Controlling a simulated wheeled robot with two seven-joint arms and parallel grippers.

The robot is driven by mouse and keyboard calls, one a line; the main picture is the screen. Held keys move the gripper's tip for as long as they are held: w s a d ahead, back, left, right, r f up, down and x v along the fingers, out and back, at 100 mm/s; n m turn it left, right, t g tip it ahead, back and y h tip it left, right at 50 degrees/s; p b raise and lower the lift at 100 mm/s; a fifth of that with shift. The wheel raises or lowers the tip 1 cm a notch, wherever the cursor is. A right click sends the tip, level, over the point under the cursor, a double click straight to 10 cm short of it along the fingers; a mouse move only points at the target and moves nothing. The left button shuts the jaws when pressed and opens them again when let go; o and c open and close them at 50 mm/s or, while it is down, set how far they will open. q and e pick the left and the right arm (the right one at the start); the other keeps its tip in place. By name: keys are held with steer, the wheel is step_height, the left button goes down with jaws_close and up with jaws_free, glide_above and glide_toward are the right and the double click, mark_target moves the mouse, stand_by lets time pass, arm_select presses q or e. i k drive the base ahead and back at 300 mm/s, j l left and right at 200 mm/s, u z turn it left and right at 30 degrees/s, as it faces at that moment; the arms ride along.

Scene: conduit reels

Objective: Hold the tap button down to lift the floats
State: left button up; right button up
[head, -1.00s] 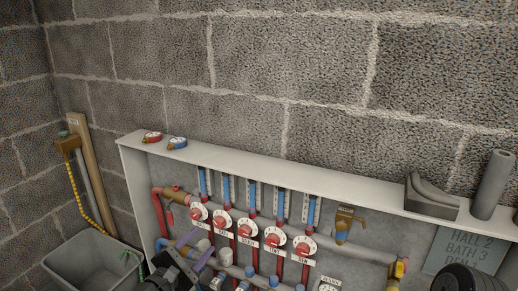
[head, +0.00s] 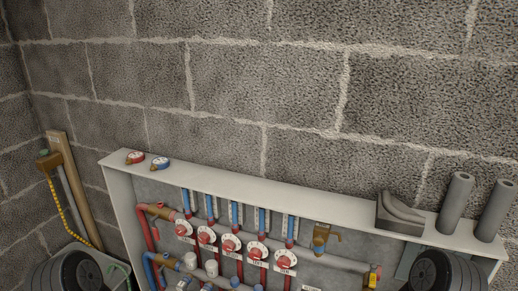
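A brass tap (head: 48,160) with a small green top (head: 43,153) is mounted on a wooden board (head: 73,180) against the wall at the far left. A yellow beaded line (head: 66,215) hangs from it. In the white-framed cabinet, a row of blue upright tubes (head: 235,213) stands above red round dials (head: 231,243); any floats inside are too small to make out. A second brass fitting (head: 321,235) sits right of the tubes. Neither gripper shows; only dark round parts of my arms appear at the bottom left and bottom right.
A white shelf (head: 290,188) tops the cabinet. It carries a red gauge (head: 135,157), a blue gauge (head: 160,163), a grey curved block (head: 400,212) and two grey tubes (head: 455,203).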

mark_target(44, 152)
steer(key=u, duration=1.3)
steer(key=z, duration=0.35)
steer(key=i+j+z, duration=0.4)
steer(key=j+z, duration=0.2)
steer(key=i+j+z, duration=0.1)
steer(key=j+z, duration=0.2)
steer(key=i+j, duration=0.15)
steer(key=j, duration=0.35)
steer(key=i+j+z, duration=0.1)
steer(key=j, duration=0.4)
steer(key=i+j, duration=0.1)
steer(key=j, duration=0.4)
